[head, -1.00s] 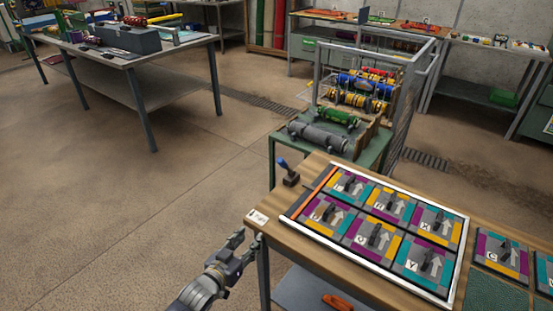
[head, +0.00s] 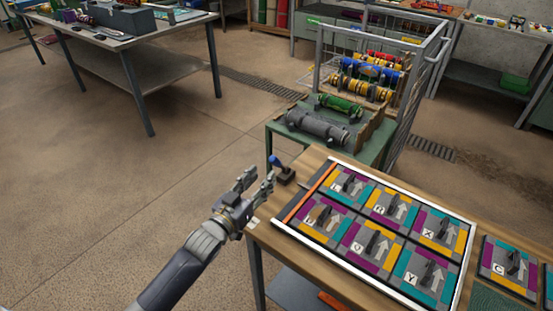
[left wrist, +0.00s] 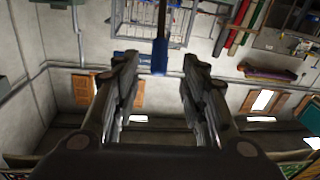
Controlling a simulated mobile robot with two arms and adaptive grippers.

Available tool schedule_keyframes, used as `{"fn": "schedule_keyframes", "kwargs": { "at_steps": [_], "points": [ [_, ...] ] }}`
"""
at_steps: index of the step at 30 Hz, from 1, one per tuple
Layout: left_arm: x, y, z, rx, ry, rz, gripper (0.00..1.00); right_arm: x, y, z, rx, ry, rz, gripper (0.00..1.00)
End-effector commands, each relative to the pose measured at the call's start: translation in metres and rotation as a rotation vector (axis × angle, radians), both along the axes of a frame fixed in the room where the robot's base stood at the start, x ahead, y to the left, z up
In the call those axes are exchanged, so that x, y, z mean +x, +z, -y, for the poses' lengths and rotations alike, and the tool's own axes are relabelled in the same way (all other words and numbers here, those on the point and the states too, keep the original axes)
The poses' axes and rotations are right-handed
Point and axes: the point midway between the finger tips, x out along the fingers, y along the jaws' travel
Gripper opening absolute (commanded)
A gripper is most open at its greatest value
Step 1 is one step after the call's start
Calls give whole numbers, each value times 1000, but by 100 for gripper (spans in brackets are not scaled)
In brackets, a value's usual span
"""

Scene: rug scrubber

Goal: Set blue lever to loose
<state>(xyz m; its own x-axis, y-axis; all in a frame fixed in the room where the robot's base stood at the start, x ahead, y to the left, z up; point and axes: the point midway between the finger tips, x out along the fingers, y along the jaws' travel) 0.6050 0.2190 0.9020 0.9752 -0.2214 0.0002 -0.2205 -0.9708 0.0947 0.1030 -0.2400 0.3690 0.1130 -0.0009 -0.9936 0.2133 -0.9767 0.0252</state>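The blue lever (head: 275,161) stands on a small dark base (head: 285,176) at the table's far left corner. Its blue handle tilts to the left in the head view. My left gripper (head: 257,178) is open and empty, just left of the lever, with its fingers pointing toward it. In the left wrist view the blue handle (left wrist: 160,57) hangs in line with the gap between the open fingers (left wrist: 158,68); no contact shows. My right gripper is out of view.
The wooden table (head: 309,160) carries a white-framed board (head: 411,196) of coloured lettered tiles, right of the lever. A green cart (head: 273,141) with rollers stands behind. Open floor lies to the left.

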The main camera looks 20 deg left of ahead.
Motion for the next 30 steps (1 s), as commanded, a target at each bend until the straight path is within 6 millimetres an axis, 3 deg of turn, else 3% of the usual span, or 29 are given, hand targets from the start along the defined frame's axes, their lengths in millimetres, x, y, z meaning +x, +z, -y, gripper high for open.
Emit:
{"fn": "schedule_keyframes", "kwargs": {
  "at_steps": [3, 8, 12, 19, 27, 30],
  "points": [
    [23, 3, 5, 1, 0, 2, 40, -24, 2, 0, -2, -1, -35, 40],
    [51, 2, 12, 0, -1, 3, 40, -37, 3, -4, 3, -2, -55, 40],
    [70, 1, 16, 1, 0, 1, 40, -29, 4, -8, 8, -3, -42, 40],
    [84, 0, 19, 1, 0, 0, 40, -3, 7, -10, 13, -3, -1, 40],
    [85, 0, 20, 1, -1, 0, 40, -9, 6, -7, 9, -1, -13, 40],
    [85, 0, 20, 1, -1, 0, 19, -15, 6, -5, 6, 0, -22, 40]
  ]
}}
